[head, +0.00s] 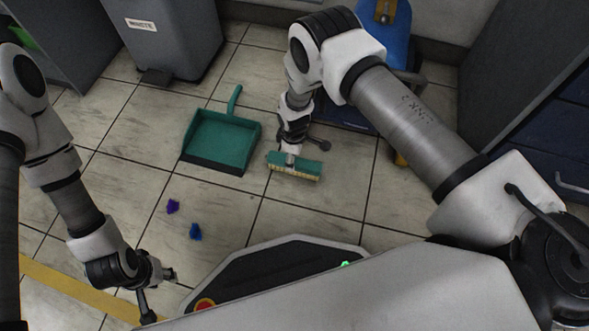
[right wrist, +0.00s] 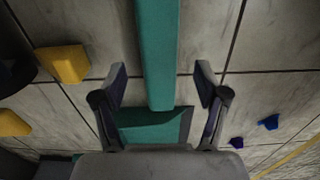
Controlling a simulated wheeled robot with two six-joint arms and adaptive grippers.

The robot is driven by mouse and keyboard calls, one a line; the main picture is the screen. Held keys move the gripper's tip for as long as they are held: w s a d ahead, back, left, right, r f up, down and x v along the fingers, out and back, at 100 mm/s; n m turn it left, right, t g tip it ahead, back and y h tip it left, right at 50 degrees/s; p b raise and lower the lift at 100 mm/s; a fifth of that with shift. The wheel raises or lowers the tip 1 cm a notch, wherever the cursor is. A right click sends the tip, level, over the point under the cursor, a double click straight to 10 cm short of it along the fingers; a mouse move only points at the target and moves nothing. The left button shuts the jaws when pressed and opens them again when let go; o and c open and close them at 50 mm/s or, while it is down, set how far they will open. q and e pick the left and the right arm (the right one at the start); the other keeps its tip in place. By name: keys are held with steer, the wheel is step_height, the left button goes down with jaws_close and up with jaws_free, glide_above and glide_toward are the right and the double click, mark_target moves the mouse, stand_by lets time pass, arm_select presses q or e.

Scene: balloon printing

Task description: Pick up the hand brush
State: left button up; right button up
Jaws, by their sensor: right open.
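The hand brush (head: 300,168), green with pale bristles, lies on the tiled floor to the right of the green dustpan (head: 221,141). In the right wrist view the brush (right wrist: 160,60) runs between the two fingers of my right gripper (right wrist: 161,78). Those fingers are spread, with visible gaps on both sides of the brush. In the head view my right gripper (head: 292,150) is directly over the brush and hides part of it. My left gripper (head: 161,292) is open and empty at lower left, apart from the brush.
A purple scrap (head: 172,206) and a blue scrap (head: 195,231) lie on the floor below the dustpan. A grey waste bin (head: 165,35) stands at upper left. A blue chair-like object (head: 385,35) is behind my right arm. Floor left of the dustpan is clear.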

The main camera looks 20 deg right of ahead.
mark_target(295, 163)
step_height(295, 163, down, 4)
steer(key=b, duration=0.2)
steer(key=shift+d+f+b, duration=0.1)
steer(key=shift+f+b, duration=0.15)
steer(key=shift+b, duration=0.1)
steer(key=shift+r, duration=0.2)
jaws_close()
steer(key=shift+r+p, duration=0.1)
steer(key=shift+p, duration=0.2)
